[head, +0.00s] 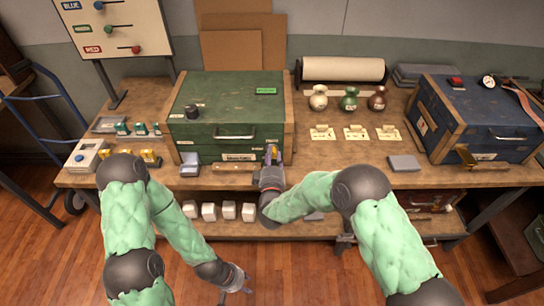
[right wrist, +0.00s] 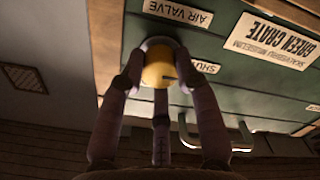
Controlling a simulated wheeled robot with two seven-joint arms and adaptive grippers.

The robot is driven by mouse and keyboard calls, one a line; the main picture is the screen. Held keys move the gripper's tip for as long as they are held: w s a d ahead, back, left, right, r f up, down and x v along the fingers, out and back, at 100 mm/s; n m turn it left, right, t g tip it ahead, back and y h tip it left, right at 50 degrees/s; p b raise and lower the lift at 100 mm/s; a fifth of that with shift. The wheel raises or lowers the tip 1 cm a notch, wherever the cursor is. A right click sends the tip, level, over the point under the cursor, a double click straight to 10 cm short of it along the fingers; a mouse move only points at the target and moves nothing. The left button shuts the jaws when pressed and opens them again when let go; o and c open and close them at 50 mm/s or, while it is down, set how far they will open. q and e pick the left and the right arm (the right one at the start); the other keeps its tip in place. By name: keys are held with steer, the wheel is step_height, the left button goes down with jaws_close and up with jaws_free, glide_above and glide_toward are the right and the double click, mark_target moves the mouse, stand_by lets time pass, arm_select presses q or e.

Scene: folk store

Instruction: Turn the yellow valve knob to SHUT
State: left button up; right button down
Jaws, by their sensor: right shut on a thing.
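The yellow valve knob (right wrist: 157,70) is on the front of the green crate (head: 230,105), beside an AIR VALVE label (right wrist: 178,13) and a SHUT label (right wrist: 207,67). Its dark mark points right in the right wrist view, roughly toward the SHUT side. My right gripper (right wrist: 160,75) is shut on the knob, with fingers around its sides. In the head view my right gripper (head: 271,158) is at the crate's front right and mostly hides the knob. My left gripper (head: 238,285) hangs low over the floor, away from the crate, with its fingers apart and empty.
The wooden workbench (head: 340,178) holds the crate. Three small vases (head: 349,98) and card holders stand to its right, then a blue crate (head: 480,120). A grey box (head: 190,163) stands before the green crate. White blocks (head: 228,210) sit on the lower shelf.

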steer(key=c, duration=0.9)
jaws_free()
steer(key=shift+w, duration=0.1)
steer(key=s, duration=1.2)
steer(key=shift+r, duration=0.15)
